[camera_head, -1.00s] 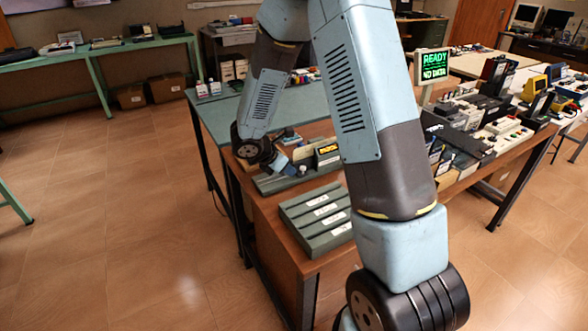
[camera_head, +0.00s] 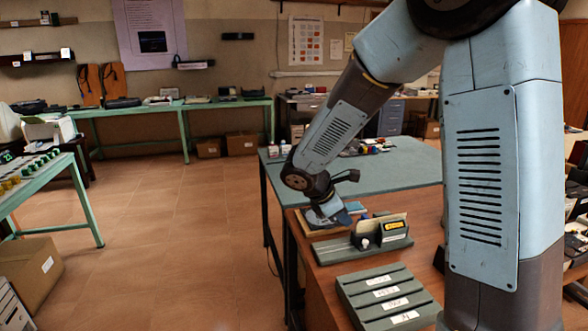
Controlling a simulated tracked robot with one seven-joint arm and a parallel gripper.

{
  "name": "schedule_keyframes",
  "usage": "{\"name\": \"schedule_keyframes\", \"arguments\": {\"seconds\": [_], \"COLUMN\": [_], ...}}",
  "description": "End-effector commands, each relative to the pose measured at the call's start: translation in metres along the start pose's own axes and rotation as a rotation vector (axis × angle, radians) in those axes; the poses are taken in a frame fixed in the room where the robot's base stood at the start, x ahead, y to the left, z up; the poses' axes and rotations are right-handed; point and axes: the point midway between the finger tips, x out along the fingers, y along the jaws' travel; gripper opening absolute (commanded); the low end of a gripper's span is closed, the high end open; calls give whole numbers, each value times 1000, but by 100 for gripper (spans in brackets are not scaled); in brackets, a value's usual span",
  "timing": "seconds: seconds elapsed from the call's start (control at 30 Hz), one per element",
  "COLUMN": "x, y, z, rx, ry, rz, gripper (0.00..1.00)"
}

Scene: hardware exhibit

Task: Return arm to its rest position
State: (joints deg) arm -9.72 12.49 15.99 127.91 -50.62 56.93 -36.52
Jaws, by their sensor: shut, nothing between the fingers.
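My blue-grey arm rises at the right, bends at the top edge and reaches down to the left. My gripper (camera_head: 338,218) is at its far end, pointing down, small in the picture, and looks shut and empty. It is over or just in front of a flat board (camera_head: 322,228) at the left edge of the brown table; I cannot tell whether they touch. A green-grey base with a black and yellow device (camera_head: 392,228) stands close to its right.
A grey ribbed tray with white labels (camera_head: 385,295) lies nearer on the table. A green-topped table (camera_head: 395,170) with small bottles stands behind. A green bench (camera_head: 35,182) and a cardboard box (camera_head: 32,270) are at the left. The tiled floor (camera_head: 180,250) between is open.

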Motion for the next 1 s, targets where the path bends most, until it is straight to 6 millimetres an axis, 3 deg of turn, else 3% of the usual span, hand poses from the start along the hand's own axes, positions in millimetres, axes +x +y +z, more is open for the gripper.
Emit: {"name": "schedule_keyframes", "arguments": {"seconds": [0.1, 0.4, 0.7, 1.0], "x": [-16, -50, -82, -112], "y": [-17, -65, -116, -164], "z": [29, 81, 116, 137], "rx": [164, 569, 970, 1352], "ry": [28, 127, 259, 431], "rz": [-13, -53, -94, -142], "gripper": [0, 0, 0, 0]}}
